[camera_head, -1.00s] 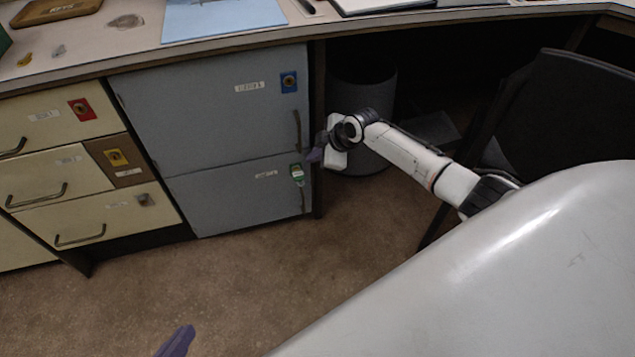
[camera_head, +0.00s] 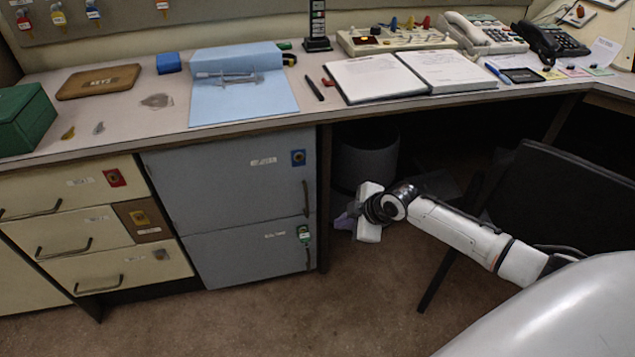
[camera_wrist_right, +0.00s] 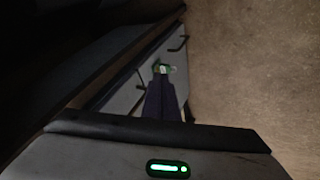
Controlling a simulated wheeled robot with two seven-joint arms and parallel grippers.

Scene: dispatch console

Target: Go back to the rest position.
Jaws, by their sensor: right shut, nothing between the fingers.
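My right gripper (camera_head: 344,221) is in front of the dark space under the desk, just right of the blue-grey cabinet (camera_head: 240,185). Its purple fingers are shut and empty, and they point left toward the cabinet. The right wrist view shows the same fingers (camera_wrist_right: 160,98) together, with the cabinet front and a green-tagged lock (camera_wrist_right: 163,69) beyond them. In the head view that green-tagged lock (camera_head: 304,234) is on the lower cabinet door, apart from the gripper. My left gripper is not in view.
A black chair (camera_head: 560,205) stands right of my right arm. A grey bin (camera_head: 366,165) is under the desk behind the gripper. The desk edge (camera_head: 420,103) runs above. Cream drawers (camera_head: 75,235) are at left. The carpet (camera_head: 250,320) in front is clear.

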